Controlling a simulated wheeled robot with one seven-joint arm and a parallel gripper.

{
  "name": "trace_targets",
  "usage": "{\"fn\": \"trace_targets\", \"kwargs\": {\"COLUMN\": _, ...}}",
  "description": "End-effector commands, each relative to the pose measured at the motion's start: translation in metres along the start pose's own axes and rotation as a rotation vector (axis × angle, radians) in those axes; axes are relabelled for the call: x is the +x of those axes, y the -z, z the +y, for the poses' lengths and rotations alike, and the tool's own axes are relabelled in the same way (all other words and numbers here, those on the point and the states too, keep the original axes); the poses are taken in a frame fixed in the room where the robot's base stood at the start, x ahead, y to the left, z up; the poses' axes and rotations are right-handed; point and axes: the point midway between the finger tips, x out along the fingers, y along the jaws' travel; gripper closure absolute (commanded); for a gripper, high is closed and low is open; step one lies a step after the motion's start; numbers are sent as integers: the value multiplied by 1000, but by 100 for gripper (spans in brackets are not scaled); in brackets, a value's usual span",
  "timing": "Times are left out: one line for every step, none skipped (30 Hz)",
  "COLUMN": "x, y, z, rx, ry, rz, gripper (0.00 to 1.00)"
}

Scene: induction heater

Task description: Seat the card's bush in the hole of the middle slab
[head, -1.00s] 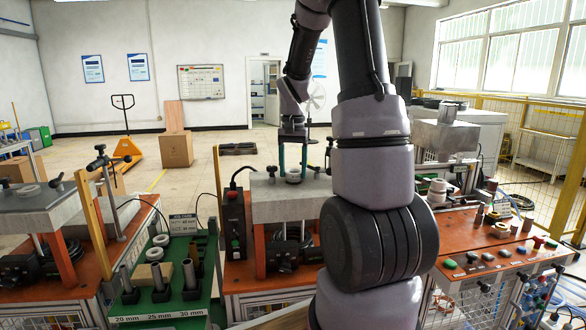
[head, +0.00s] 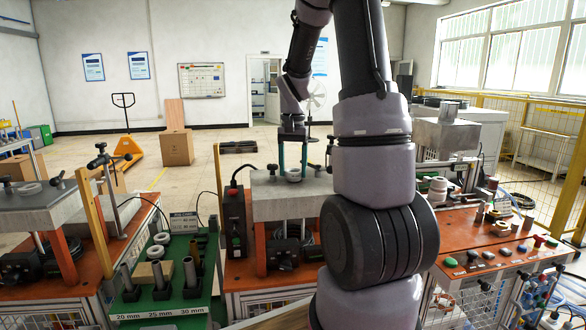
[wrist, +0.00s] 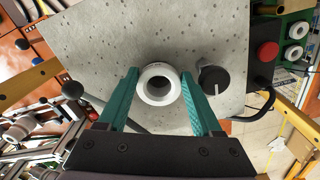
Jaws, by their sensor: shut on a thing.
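The middle slab (head: 265,205) is a speckled grey block on orange legs; its top fills much of the wrist view (wrist: 120,45). My gripper (head: 292,172) points down at its top. In the wrist view my gripper's green fingers (wrist: 160,82) are shut on a white ring-shaped bush (wrist: 158,96), with one finger on each side. The bush also shows in the head view (head: 293,179), at the slab's top. The slab's hole is hidden under the bush, and I cannot tell how deep the bush sits. The job card (head: 184,222) stands at the green rack, its text too small to read surely.
A black knob (wrist: 214,78) stands on the slab close beside my gripper. A red button (wrist: 267,51) is on a box at the slab's edge. The green rack (head: 160,310) holds several tubes and rings. Another slab (head: 40,205) stands at left; an orange bench (head: 490,250) at right.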

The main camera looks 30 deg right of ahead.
Motion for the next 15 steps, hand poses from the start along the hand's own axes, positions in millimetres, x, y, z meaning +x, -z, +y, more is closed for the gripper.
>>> {"fn": "trace_targets", "kwargs": {"x": 0, "y": 0, "z": 0, "rx": 0, "ry": 0, "rz": 0, "gripper": 97}}
{"fn": "trace_targets", "kwargs": {"x": 0, "y": 0, "z": 0, "rx": 0, "ry": 0, "rz": 0, "gripper": 97}}
{"fn": "trace_targets", "kwargs": {"x": 0, "y": 0, "z": 0, "rx": 0, "ry": 0, "rz": 0, "gripper": 97}}
{"fn": "trace_targets", "kwargs": {"x": 0, "y": 0, "z": 0, "rx": 0, "ry": 0, "rz": 0, "gripper": 97}}
{"fn": "trace_targets", "kwargs": {"x": 0, "y": 0, "z": 0, "rx": 0, "ry": 0, "rz": 0, "gripper": 97}}
{"fn": "trace_targets", "kwargs": {"x": 1, "y": 0, "z": 0, "rx": 0, "ry": 0, "rz": 0, "gripper": 97}}
{"fn": "trace_targets", "kwargs": {"x": 1, "y": 0, "z": 0, "rx": 0, "ry": 0, "rz": 0, "gripper": 97}}
{"fn": "trace_targets", "kwargs": {"x": 2, "y": 0, "z": 0, "rx": 0, "ry": 0, "rz": 0, "gripper": 97}}
{"fn": "trace_targets", "kwargs": {"x": 3, "y": 0, "z": 0, "rx": 0, "ry": 0, "rz": 0, "gripper": 97}}
{"fn": "trace_targets", "kwargs": {"x": 4, "y": 0, "z": 0, "rx": 0, "ry": 0, "rz": 0, "gripper": 97}}
{"fn": "trace_targets", "kwargs": {"x": 4, "y": 0, "z": 0, "rx": 0, "ry": 0, "rz": 0, "gripper": 97}}
{"fn": "trace_targets", "kwargs": {"x": 6, "y": 0, "z": 0, "rx": 0, "ry": 0, "rz": 0, "gripper": 97}}
{"fn": "trace_targets", "kwargs": {"x": 6, "y": 0, "z": 0, "rx": 0, "ry": 0, "rz": 0, "gripper": 97}}
{"fn": "trace_targets", "kwargs": {"x": 7, "y": 0, "z": 0, "rx": 0, "ry": 0, "rz": 0, "gripper": 97}}
{"fn": "trace_targets", "kwargs": {"x": 9, "y": 0, "z": 0, "rx": 0, "ry": 0, "rz": 0, "gripper": 97}}
